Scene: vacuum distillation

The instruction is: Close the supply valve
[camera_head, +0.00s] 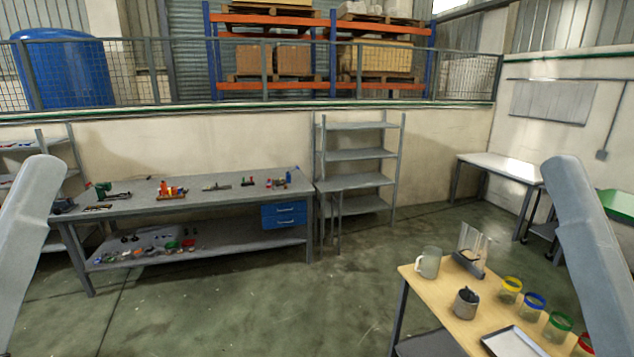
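I cannot make out a supply valve in this view. The small items on the long grey workbench (235,194) are too small to tell apart. Pale grey links of my two arms show at the left and right edges, and neither gripper is in view. Whether either gripper holds anything is hidden.
A wooden-topped table (420,284) at lower right bears a pitcher (428,263), a grey pot (466,303), a metal tray (514,342) and several jars with coloured rims. A grey shelf rack (358,155) stands behind. The green floor (270,300) in the middle is clear.

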